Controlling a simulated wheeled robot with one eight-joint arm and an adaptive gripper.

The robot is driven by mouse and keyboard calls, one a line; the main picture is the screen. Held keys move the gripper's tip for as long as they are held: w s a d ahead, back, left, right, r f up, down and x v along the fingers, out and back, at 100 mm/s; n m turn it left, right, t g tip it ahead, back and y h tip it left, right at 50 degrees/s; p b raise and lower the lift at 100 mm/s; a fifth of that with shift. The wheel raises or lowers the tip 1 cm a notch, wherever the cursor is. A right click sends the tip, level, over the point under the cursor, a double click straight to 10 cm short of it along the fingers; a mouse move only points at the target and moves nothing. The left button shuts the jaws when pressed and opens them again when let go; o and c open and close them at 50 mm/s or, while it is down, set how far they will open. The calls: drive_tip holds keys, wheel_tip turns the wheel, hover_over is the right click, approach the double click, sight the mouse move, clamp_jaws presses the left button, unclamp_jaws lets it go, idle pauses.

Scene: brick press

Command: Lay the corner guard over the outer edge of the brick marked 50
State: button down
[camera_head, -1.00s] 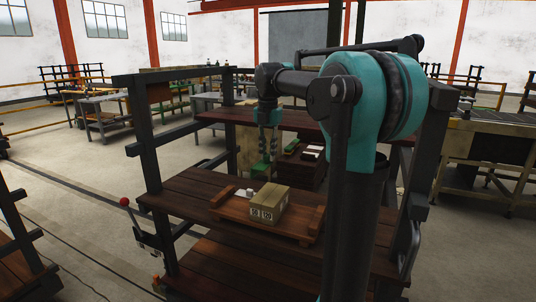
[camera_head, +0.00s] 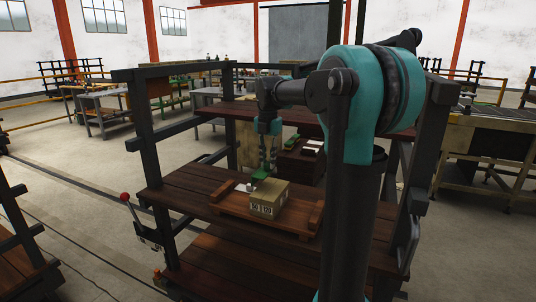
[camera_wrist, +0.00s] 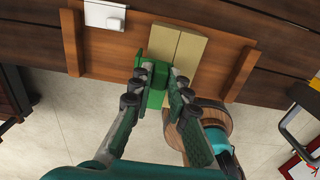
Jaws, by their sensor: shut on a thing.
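Two tan bricks stand side by side on the wooden tray (camera_head: 232,205). In the head view, the front face of the left one, the brick marked 50 (camera_head: 255,209), sits beside the brick marked 120 (camera_head: 268,211). In the wrist view, the two brick tops (camera_wrist: 177,35) show with a seam between them, but no marks are readable. My gripper (camera_wrist: 162,75) is shut on the green corner guard (camera_wrist: 154,97). In the head view, the guard (camera_head: 261,174) is at the rear left top of the bricks. Whether it touches them I cannot tell.
A white plate with a small block (camera_wrist: 105,17) lies on the tray left of the bricks. Raised wooden strips (camera_wrist: 245,70) bound the tray's sides. Dark shelf posts (camera_head: 148,135) stand at the left. More green and white items (camera_head: 311,149) lie behind.

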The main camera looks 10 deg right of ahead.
sight(268, 172)
drive_tip(key=shift+f, duration=2.2)
drive_tip(key=shift+f, duration=0.25)
drive_tip(key=c, duration=1.4)
unclamp_jaws()
drive_tip(key=shift+o, duration=0.2)
drive_tip(key=shift+r, duration=0.1)
